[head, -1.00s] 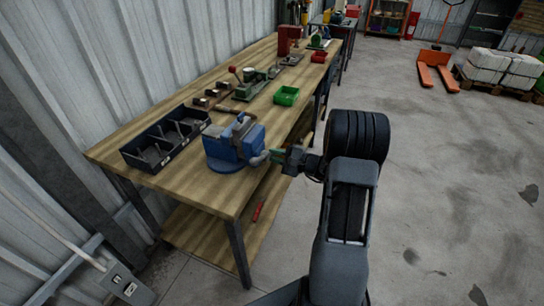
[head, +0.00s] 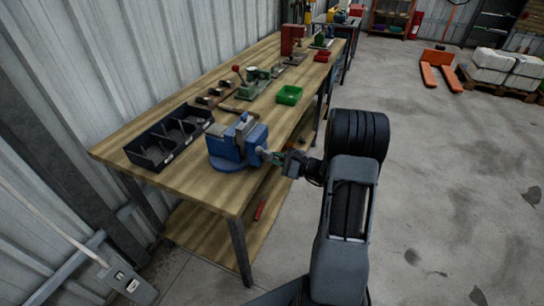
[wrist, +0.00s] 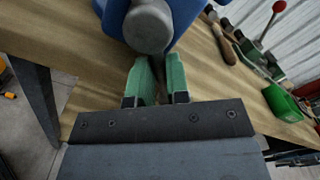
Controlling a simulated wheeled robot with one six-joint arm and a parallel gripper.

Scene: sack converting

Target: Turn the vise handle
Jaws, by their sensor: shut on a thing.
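The blue vise (head: 228,150) is mounted at the front right edge of the wooden bench. The rounded grey end of its screw (wrist: 148,27) faces my wrist camera, just beyond my fingertips. My gripper (head: 271,157) is at the vise's screw end, on the aisle side of the bench. In the wrist view its two green fingers (wrist: 161,68) stand close together, shut on the vise handle. The handle bar is mostly hidden between and behind the fingers, so its angle cannot be told.
A black compartment tray (head: 168,138) lies left of the vise. A green bin (head: 289,95) and a toggle press with a red knob (head: 252,82) stand farther along the bench. A red tool (head: 259,209) lies on the lower shelf.

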